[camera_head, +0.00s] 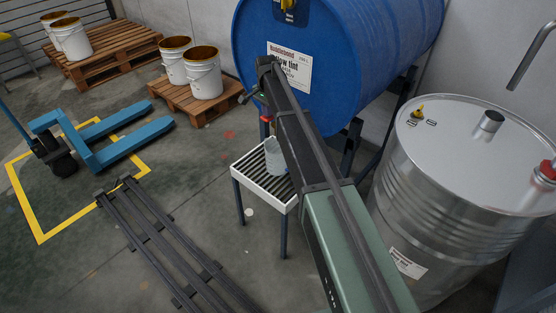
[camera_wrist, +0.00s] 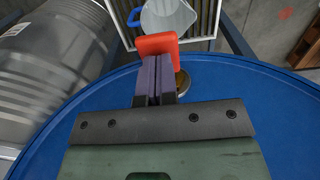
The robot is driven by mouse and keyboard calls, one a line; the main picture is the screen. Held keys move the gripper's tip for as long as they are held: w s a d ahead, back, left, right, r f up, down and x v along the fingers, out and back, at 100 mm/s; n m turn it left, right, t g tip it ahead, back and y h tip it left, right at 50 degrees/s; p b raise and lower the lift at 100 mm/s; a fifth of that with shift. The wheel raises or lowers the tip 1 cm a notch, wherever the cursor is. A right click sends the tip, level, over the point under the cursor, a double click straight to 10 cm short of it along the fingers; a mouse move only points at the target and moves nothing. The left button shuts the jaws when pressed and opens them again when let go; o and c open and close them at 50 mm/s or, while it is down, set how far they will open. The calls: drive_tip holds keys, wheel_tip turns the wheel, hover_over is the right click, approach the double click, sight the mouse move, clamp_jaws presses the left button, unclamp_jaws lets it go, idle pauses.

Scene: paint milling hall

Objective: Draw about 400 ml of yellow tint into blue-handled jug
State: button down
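The blue drum (camera_head: 335,50) lies on its side on a stand; its label (camera_head: 290,66) reads "...ow tint". The jug (camera_head: 275,157) stands upright on a white-framed slatted stand (camera_head: 238,172) below the drum front. In the wrist view the jug (camera_wrist: 168,20) shows its blue handle (camera_wrist: 134,17); no yellow shows inside it. A red tap lever (camera_wrist: 157,45) sits at the drum front, beside a brass-coloured fitting (camera_wrist: 183,84). My gripper (camera_wrist: 157,62) has its fingers close together, tips at the lever; I cannot tell whether they touch it. No stream is visible.
A steel drum (camera_head: 410,180) stands close to the right of my arm. Pallets (camera_head: 110,55) with white buckets (camera_head: 202,76) stand behind at left. A blue pallet jack (camera_head: 100,150) is on the left floor. Dark floor rails (camera_head: 165,245) run in front.

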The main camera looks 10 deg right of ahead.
drive_tip(key=shift+f+b, duration=1.45)
drive_tip(key=shift+f, duration=0.15)
drive_tip(key=shift+r, duration=0.2)
idle(3.5)
wheel_tip(320, 180, up, 7)
drive_tip(key=p, duration=0.7)
drive_tip(key=shift+p, duration=0.3)
drive_tip(key=shift+f, duration=0.15)
